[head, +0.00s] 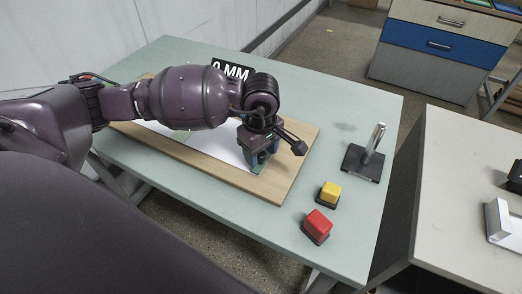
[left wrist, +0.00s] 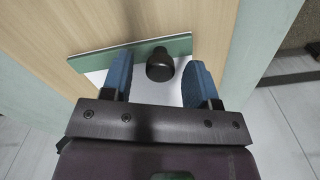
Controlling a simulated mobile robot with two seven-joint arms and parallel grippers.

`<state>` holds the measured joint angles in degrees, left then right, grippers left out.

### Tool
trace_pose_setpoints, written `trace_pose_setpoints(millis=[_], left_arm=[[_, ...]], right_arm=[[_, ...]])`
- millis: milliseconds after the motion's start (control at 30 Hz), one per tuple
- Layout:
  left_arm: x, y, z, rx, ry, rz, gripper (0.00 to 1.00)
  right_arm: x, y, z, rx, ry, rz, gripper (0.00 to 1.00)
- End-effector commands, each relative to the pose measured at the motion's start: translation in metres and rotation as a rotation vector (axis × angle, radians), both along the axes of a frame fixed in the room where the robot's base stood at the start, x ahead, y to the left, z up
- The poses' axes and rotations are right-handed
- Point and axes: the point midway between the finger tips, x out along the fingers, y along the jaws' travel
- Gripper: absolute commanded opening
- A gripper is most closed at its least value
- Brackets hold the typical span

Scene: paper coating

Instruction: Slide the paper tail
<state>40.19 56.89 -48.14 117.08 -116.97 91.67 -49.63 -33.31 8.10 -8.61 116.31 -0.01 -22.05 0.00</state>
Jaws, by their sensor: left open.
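The white paper (head: 222,147) lies on a wooden board (head: 290,155) on the pale green table. My left arm covers much of the paper. In the left wrist view, the paper (left wrist: 146,91) shows between my fingers, with a green strip (left wrist: 115,54) along its edge. A round black knob (left wrist: 159,66) stands in the gap between the fingers. My left gripper (left wrist: 160,78) is open, its two blue fingers on either side of the knob. In the head view the left gripper (head: 260,160) points down at the right end of the paper; contact cannot be told. My right gripper is out of view.
A yellow block (head: 330,191) and a red block (head: 318,223) on dark bases stand right of the board. A metal post on a black base (head: 364,163) stands behind them. A black "0 MM" display (head: 232,70) is at the back. Another table (head: 450,190) is at right.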

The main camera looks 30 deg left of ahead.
Motion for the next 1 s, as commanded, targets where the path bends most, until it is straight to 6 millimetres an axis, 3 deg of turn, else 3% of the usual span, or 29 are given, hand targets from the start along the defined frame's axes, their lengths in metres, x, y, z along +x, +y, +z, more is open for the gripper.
trace_pose_setpoints(millis=[267, 633, 833, 1000], left_arm=[[0.000, 0.000, -0.001, 0.000, 0.000, 0.000, 0.54], [0.000, 0.000, -0.001, 0.000, 0.001, 0.000, 0.00], [0.000, -0.003, -0.001, -0.001, 0.000, -0.001, 0.00], [0.002, -0.024, -0.002, -0.003, 0.002, -0.004, 0.00]], right_arm=[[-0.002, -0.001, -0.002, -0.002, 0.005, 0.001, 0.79], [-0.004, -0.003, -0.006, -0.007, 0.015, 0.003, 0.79], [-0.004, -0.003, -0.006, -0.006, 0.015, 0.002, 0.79], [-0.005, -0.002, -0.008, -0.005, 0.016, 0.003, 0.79]])
